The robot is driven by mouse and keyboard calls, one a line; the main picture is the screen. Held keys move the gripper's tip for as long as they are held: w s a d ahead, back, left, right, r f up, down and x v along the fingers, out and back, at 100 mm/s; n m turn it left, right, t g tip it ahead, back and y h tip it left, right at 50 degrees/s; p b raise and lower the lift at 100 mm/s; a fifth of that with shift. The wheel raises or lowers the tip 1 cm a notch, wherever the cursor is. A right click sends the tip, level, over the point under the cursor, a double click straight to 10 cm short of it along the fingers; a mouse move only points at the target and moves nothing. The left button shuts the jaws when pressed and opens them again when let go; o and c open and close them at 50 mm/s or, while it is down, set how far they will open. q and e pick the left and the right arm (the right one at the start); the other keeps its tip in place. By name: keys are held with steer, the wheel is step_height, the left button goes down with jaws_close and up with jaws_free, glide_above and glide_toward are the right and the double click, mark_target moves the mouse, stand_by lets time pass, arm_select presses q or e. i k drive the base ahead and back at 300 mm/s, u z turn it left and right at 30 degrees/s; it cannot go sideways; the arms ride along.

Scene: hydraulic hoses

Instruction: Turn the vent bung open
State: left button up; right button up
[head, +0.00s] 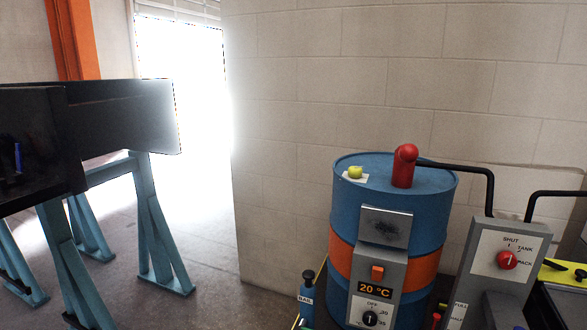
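A blue drum (347,209) with an orange band stands at the lower right. On its lid, at the left, a small yellow-green knob (355,172) sits on a white patch; it looks like the vent bung. I cannot tell from its shape whether it is open or shut. A red upright fitting (404,167) stands near the middle of the lid, with a black pipe (455,168) running right from it. Neither of my grippers is in view.
A grey box with a red selector knob (507,260) stands right of the drum. A controller (377,290) reading 20 °C is at the drum's front. A blue bottle (307,288) stands left of it. Blue trestles (155,225) carry a dark beam (120,115) at left.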

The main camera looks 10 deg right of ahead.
mark_target(355, 171)
steer(key=u, duration=0.05)
steer(key=i, duration=1.1)
steer(key=z, duration=1.9)
